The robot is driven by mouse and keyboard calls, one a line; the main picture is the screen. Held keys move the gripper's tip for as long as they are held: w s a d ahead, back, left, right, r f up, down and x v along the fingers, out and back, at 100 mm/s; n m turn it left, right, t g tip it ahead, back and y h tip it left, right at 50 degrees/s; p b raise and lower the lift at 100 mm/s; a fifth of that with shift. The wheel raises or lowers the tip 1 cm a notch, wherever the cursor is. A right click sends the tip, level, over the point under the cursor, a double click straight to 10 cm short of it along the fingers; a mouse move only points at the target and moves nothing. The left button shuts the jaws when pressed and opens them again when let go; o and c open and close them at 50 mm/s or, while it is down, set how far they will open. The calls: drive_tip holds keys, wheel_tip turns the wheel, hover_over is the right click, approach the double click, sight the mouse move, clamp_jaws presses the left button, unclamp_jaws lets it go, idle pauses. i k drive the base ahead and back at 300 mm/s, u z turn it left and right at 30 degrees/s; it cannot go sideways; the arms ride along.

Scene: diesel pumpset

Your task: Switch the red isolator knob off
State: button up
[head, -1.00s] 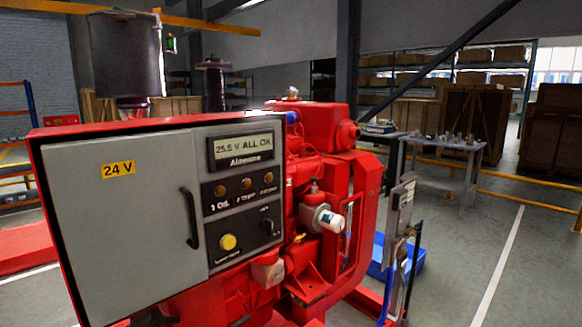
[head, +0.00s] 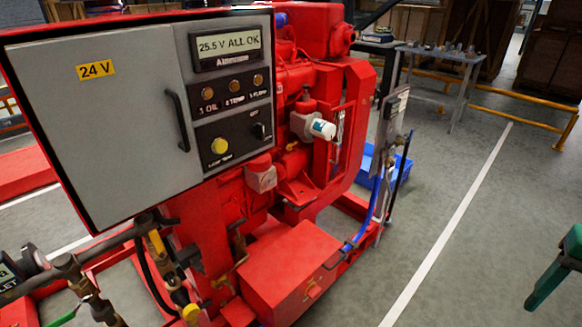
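A small red knob (head: 313,291), which looks like the isolator knob, sits on the side face of a red box (head: 285,262) low at the front of the pumpset in the head view. It is small and close in colour to the box, so I cannot read its position. A darker handle-like part shows just above it. My gripper is not in view.
The grey control panel (head: 95,130) with a lit display (head: 228,46) stands above and left of the box. Pipes and valves (head: 75,270) fill the lower left. A blue tray (head: 382,172) lies behind the frame. A green stool-like object (head: 556,272) is at right. Floor between is clear.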

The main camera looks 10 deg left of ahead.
sight(314, 290)
drive_tip(key=z, duration=0.45)
drive_tip(key=k, duration=1.35)
drive_tip(key=u, duration=1.5)
drive_tip(key=i, duration=1)
drive_tip(key=z, duration=0.05)
